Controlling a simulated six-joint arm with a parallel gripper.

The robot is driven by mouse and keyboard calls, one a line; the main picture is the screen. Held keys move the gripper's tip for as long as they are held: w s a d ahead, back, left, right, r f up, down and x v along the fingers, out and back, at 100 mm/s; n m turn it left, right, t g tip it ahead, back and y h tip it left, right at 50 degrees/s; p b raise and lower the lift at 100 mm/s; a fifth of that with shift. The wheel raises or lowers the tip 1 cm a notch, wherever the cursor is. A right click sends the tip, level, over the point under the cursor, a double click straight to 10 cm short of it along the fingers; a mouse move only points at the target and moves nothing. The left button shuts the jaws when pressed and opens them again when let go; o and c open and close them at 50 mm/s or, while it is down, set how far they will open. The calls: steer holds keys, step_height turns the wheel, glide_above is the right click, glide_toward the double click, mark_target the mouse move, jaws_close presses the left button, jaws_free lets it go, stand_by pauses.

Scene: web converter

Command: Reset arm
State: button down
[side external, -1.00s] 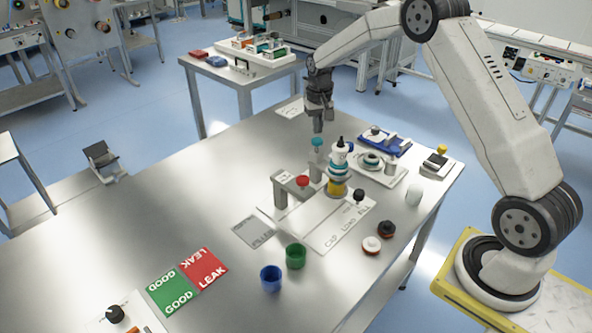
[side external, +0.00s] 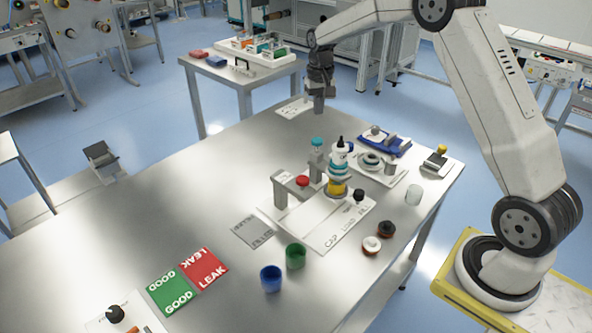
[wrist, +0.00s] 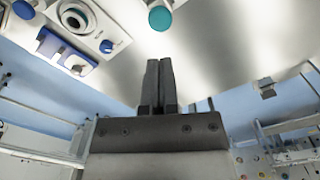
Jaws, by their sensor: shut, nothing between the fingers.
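My gripper (side external: 318,108) is shut and empty, above the far end of the metal table (side external: 150,215). In the wrist view its two fingers (wrist: 158,65) are pressed together with nothing between them. The fixture with the white CAP, LOAD, FILL plate (side external: 318,230) stands on the table, nearer the camera than my gripper.
Blue (side external: 271,278) and green (side external: 295,256) cups stand near the front. Green GOOD (side external: 172,290) and red LEAK (side external: 205,266) cards lie to their left. A blue tray (side external: 384,144) sits at the right rear. A side table (side external: 240,80) stands behind. The table's left half is mostly clear.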

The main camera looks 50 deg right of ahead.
stand_by(0.3)
steer(key=s+a+f+n+t, duration=0.1)
steer(key=s+a+n, duration=0.2)
steer(key=s+a, duration=0.5)
steer(key=s+a+f+n+t, duration=0.1)
steer(key=s+a, duration=0.7)
steer(key=s, duration=0.8)
steer(key=shift+a+f+n+t, duration=0.3)
steer(key=shift+f+n, duration=0.45)
steer(key=shift+n, duration=0.25)
